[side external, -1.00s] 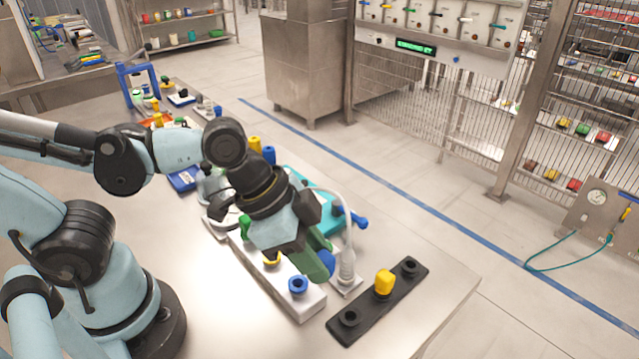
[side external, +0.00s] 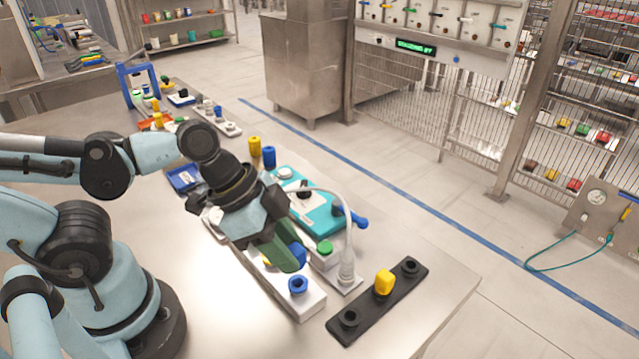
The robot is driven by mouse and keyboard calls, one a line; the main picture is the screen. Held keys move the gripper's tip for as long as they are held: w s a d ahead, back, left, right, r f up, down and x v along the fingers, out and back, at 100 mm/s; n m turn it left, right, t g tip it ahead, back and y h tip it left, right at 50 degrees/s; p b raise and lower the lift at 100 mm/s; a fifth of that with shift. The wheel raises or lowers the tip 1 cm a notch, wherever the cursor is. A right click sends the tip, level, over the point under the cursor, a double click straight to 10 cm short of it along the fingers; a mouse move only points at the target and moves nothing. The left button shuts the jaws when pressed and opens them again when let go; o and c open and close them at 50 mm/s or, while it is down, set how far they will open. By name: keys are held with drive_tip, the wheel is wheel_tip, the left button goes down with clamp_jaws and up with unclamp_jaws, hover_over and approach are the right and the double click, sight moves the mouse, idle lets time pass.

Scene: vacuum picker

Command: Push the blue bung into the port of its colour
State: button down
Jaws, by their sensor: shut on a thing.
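My gripper (side external: 288,258) is shut on the blue bung (side external: 299,251), which shows only in part behind the green fingers. It is over the white port block (side external: 309,308). The block's blue-ringed port (side external: 298,285) is in clear view at its near end, and the bung is behind and above it in the picture, apart from it. A yellow port (side external: 266,261) is partly hidden by the fingers.
A black holder (side external: 358,315) with a yellow bung (side external: 384,281) stands at the right. A clear tube fixture (side external: 347,272), a green-topped white piece (side external: 325,248) and a teal case (side external: 313,212) with a blue handle (side external: 351,216) lie close behind the block. Bare table is in front.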

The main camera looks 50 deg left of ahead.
drive_tip(key=shift+f, duration=1)
drive_tip(key=c, duration=1.5)
unclamp_jaws()
clamp_jaws()
drive_tip(key=shift+f, duration=1.2)
drive_tip(key=o, duration=0.8)
unclamp_jaws()
